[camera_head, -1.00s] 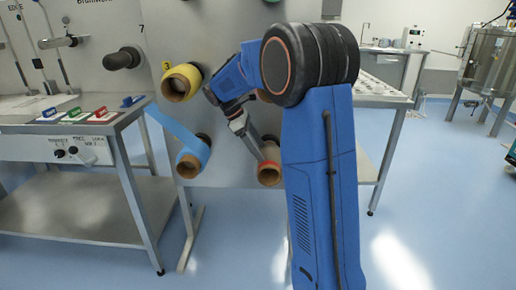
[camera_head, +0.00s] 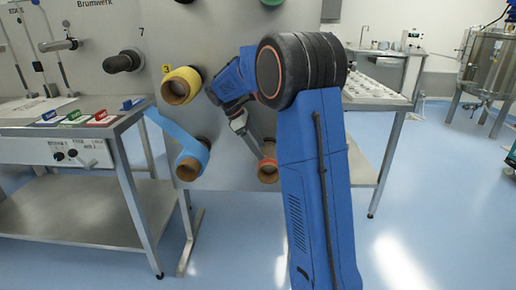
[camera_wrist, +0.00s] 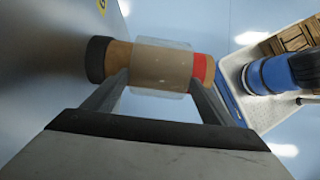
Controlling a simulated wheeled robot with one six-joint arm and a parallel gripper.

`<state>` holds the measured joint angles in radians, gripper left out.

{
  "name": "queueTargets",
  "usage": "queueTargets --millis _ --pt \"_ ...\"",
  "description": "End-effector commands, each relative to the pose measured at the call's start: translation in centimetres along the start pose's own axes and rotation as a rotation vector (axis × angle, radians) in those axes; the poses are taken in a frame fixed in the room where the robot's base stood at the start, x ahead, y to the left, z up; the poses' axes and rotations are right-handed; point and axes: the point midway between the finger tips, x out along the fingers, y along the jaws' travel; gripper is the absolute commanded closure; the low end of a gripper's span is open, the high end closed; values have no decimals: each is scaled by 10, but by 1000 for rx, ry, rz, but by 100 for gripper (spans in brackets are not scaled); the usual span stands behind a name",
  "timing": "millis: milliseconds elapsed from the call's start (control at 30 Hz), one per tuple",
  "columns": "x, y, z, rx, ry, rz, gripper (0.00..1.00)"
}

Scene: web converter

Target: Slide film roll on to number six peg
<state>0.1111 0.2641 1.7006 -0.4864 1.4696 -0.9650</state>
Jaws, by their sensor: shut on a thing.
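The film roll (camera_wrist: 160,66) is a brown cardboard core with clear film around its middle and a red band at its outer end. It also shows in the head view (camera_head: 268,172), low on the grey panel. My gripper (camera_wrist: 160,84) is shut on the roll, one finger toward each end of the film; it shows small in the head view (camera_head: 258,148). A black collar (camera_wrist: 98,59) sits at the roll's panel-side end, close to the panel. The peg inside the core is hidden, so how far the roll sits on it cannot be told.
A yellow roll (camera_head: 182,85) and a blue roll (camera_head: 192,160) sit on pegs to the left. A bare black peg (camera_head: 124,61) is further left. A steel table (camera_head: 70,125) stands at left.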

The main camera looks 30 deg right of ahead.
Motion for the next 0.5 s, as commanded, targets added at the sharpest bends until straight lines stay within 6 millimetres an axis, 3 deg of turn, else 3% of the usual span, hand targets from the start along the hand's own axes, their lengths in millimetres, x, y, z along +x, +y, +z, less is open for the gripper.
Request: queueTargets --millis 200,233,300,500 --pt "0 0 0 0 0 0 83" --pt "0 0 0 0 0 0 15" --pt "0 0 0 0 0 0 0" --pt "1 0 0 -1 0 -1 0"
